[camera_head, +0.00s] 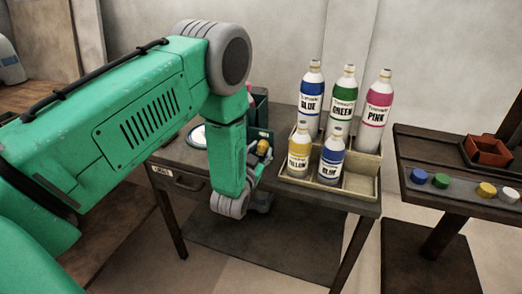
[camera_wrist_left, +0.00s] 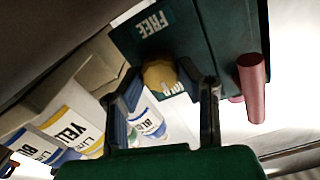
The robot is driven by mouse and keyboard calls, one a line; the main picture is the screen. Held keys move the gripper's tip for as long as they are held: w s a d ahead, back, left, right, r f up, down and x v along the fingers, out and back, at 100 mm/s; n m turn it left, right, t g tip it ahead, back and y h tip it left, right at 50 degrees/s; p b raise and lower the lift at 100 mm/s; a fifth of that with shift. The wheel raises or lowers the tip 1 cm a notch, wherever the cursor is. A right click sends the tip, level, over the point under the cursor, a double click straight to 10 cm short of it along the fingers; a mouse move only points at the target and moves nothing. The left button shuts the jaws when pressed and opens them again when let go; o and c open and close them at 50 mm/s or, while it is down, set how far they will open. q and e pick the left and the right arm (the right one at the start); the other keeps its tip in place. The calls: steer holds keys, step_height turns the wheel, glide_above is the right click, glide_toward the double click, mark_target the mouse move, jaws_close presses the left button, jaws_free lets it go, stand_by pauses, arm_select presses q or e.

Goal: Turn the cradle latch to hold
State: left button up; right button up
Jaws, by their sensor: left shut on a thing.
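The cradle is a dark green box (camera_wrist_left: 225,35) in the left wrist view. Its face has a FREE label (camera_wrist_left: 154,22) and a HOLD label (camera_wrist_left: 176,88) partly covered by the latch and a finger. The yellow latch knob (camera_wrist_left: 160,76) sits between the labels; which one it points to I cannot tell. My left gripper (camera_wrist_left: 166,84) is shut on the knob, one finger on each side. In the head view the knob (camera_head: 263,147) shows beside my left gripper (camera_head: 256,163), and the cradle (camera_head: 261,112) is partly hidden behind my arm. My right gripper is not in view.
A bottle rack (camera_head: 345,193) with several labelled bottles stands just right of the gripper on the table (camera_head: 190,158). A pink cylinder (camera_wrist_left: 252,85) is beside the cradle. A side table at right holds coloured caps (camera_head: 440,181) and a red-brown tray (camera_head: 487,152).

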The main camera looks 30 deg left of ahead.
arm_select(q)
steer(key=shift+s+f, duration=0.15)
steer(key=shift+f, duration=0.2)
steer(key=o, duration=1.1)
steer(key=shift+o, duration=0.2)
steer(key=shift+r, duration=0.1)
steer(key=v, duration=1.1)
steer(key=shift+s, duration=0.35)
